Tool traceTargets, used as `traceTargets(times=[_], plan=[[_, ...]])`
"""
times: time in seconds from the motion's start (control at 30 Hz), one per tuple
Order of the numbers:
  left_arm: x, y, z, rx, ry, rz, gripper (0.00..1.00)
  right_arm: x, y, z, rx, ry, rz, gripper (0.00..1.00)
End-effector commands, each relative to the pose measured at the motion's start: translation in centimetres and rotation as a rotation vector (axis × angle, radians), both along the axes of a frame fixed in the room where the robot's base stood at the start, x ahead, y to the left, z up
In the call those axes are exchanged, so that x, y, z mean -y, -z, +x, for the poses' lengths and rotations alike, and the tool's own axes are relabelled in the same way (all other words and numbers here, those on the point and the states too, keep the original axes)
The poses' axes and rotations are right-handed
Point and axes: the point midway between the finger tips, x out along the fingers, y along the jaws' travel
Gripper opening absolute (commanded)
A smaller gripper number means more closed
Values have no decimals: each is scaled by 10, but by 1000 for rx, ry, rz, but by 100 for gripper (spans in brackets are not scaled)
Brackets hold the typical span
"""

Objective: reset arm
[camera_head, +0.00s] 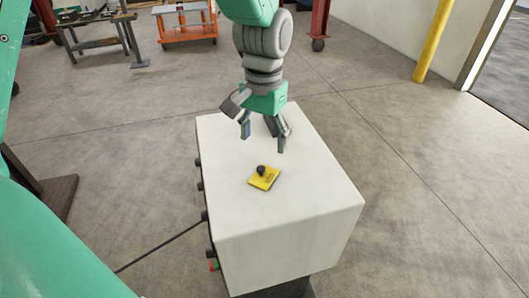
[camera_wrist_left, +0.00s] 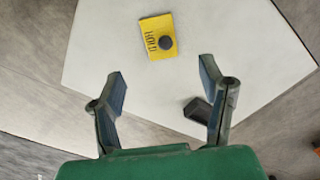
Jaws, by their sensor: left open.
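My left gripper (camera_head: 264,138) hangs above the white block-shaped stand, fingers spread and pointing down. Nothing shows between its fingertips. In the left wrist view the open fingers (camera_wrist_left: 163,78) reach toward the yellow plate with a gap left. The yellow plate (camera_head: 267,181) lies flat on the stand's top, in front of the gripper in the head view. It bears a round black knob (camera_head: 261,170) and dark lettering; the plate also shows in the left wrist view (camera_wrist_left: 151,30). My right gripper is not in view.
The white stand (camera_head: 310,205) has several dark knobs on its left side and a cable running left. A dark piece (camera_wrist_left: 197,110) shows near the right finger; I cannot tell what it is. An orange cart (camera_head: 187,25) and yellow post (camera_head: 431,40) stand behind. Much of the floor is clear.

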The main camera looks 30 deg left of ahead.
Motion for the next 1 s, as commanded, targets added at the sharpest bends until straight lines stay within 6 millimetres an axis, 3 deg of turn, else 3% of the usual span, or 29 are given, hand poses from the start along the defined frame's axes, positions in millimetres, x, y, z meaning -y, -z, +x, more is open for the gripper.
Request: traceTargets(times=[0.2,0.77,1.0], plan=[[0,-17,1,1,0,0,63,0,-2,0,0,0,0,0],[0,-18,0,0,0,0,63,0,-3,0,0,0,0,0],[0,-57,0,1,0,0,63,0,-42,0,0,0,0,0]])
